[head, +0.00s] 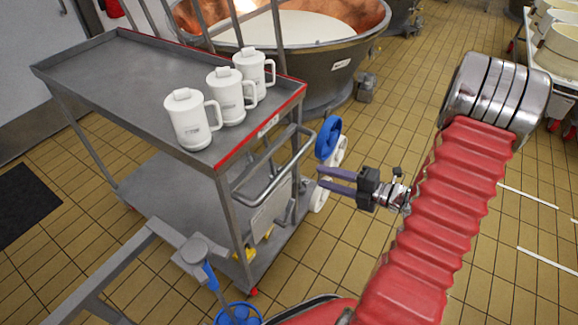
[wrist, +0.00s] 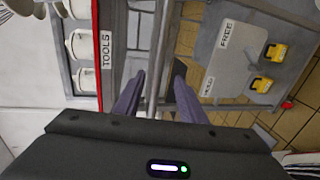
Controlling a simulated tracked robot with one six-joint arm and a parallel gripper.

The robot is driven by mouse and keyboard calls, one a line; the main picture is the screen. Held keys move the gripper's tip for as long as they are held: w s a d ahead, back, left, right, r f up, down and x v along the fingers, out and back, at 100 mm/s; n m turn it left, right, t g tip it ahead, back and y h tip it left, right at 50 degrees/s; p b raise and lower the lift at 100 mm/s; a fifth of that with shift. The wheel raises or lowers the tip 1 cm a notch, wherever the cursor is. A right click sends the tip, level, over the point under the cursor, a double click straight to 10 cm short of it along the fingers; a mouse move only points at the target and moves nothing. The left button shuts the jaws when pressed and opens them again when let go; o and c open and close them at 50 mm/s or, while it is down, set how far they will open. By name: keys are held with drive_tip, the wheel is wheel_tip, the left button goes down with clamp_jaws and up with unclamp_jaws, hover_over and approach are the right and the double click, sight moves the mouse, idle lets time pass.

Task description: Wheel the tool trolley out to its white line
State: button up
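The grey steel tool trolley (head: 120,65) stands at the left in the head view, with a red front edge. Its TOOLS label (wrist: 106,50) shows in the wrist view. A bent tube push handle (head: 275,178) sticks out from its front. My gripper (head: 320,178) is to the right of the handle, its two purple fingers apart and nothing seen gripped. In the wrist view the handle bar (wrist: 157,60) shows between the fingers; I cannot tell whether it touches them. White lines (head: 527,195) lie on the floor at right.
Three white lidded mugs (head: 188,122) stand on the trolley top. A copper vat (head: 300,50) is close behind it. Blue and white handwheels (head: 328,138) are beside my gripper. A grey rail (head: 100,270) with blue fittings is in front. Tiled floor at the right is open.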

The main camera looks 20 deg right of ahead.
sight(289, 167)
idle(0.4)
drive_tip(key=x, duration=1.3)
drive_tip(key=shift+w+a, duration=0.15)
drive_tip(key=shift+w, duration=0.25)
drive_tip(key=shift+f, duration=0.1)
clamp_jaws()
